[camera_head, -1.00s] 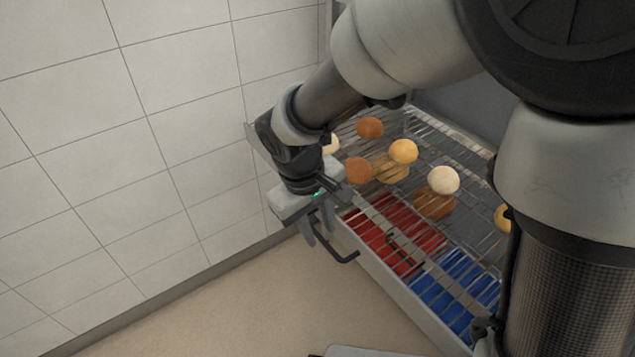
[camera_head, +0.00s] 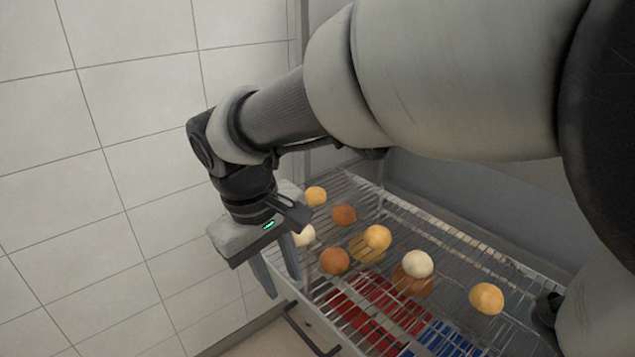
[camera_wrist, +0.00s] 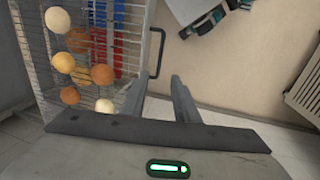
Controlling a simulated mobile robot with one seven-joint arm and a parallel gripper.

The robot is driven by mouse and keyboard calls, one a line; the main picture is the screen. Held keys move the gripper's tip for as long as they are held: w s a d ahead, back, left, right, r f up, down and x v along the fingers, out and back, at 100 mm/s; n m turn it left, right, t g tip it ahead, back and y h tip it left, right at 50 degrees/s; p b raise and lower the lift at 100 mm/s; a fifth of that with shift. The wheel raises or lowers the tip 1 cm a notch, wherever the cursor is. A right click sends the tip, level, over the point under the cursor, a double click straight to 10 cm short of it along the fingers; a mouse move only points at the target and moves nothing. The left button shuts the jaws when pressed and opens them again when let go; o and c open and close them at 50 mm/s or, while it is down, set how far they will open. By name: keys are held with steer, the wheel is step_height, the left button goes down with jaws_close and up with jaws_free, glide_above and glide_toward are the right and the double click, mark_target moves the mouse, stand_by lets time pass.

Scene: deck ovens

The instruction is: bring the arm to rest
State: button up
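My gripper (camera_head: 277,279) hangs at the left of the rack in the head view, with its fingers pointing down. In the wrist view my gripper (camera_wrist: 158,93) shows two fingers apart with bare floor between them. Nothing is held. The gripper is just outside the front left corner of the wire rack (camera_head: 455,250), near the black handle (camera_head: 308,333). The rack also shows in the wrist view (camera_wrist: 75,17), to the left of the fingers.
Several brown, yellow and pale round buns (camera_head: 335,261) lie on the rack. Red (camera_head: 380,308) and blue (camera_head: 440,340) areas show below the wires. A tiled wall (camera_head: 130,150) stands at the left. The floor (camera_wrist: 240,75) in front of the rack is clear near the fingers.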

steer(key=s+d+r+m+t+y, duration=0.1)
steer(key=s+d+r+m, duration=0.15)
steer(key=d, duration=0.55)
steer(key=s+d+r+m+t, duration=0.15)
steer(key=d+m, duration=0.25)
steer(key=d, duration=0.4)
steer(key=s+d+r+m+t+y, duration=0.1)
steer(key=s+d+m+t, duration=0.15)
steer(key=d, duration=0.55)
step_height(320, 180, up, 16)
steer(key=g+p, duration=0.1)
steer(key=p, duration=1.5)
steer(key=shift+a+r, duration=0.2)
steer(key=shift+a, duration=0.05)
